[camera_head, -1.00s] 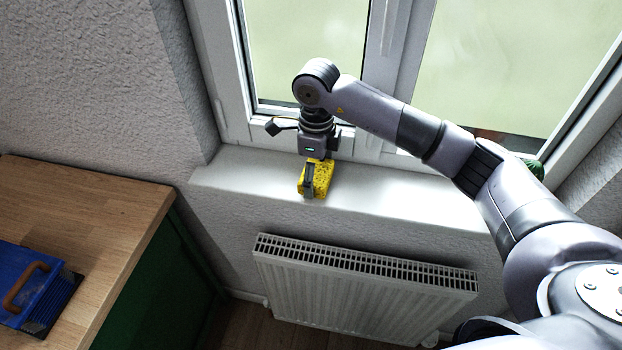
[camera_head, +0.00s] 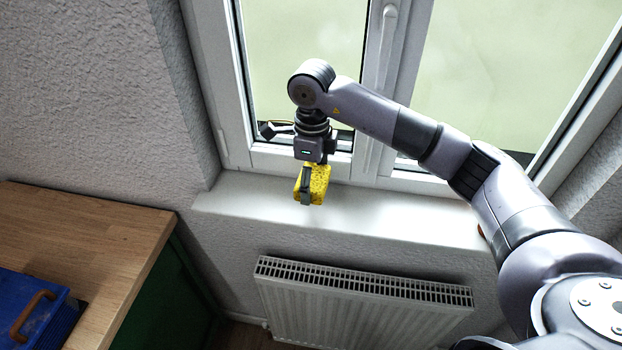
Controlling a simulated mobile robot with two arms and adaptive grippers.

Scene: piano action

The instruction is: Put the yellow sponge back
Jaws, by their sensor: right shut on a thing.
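The yellow sponge (camera_head: 320,184) is a small speckled block at the white window sill (camera_head: 400,212), below the window frame. My right gripper (camera_head: 306,188) points down and is shut on the sponge, with one dark finger across its near face. I cannot clearly tell whether the sponge touches the sill or hangs just above it. The far finger is hidden behind the sponge. My left gripper is not in view.
A white radiator (camera_head: 350,305) is on the wall under the sill. A wooden counter (camera_head: 85,240) with a blue box (camera_head: 30,310) with a brown handle stands at the left.

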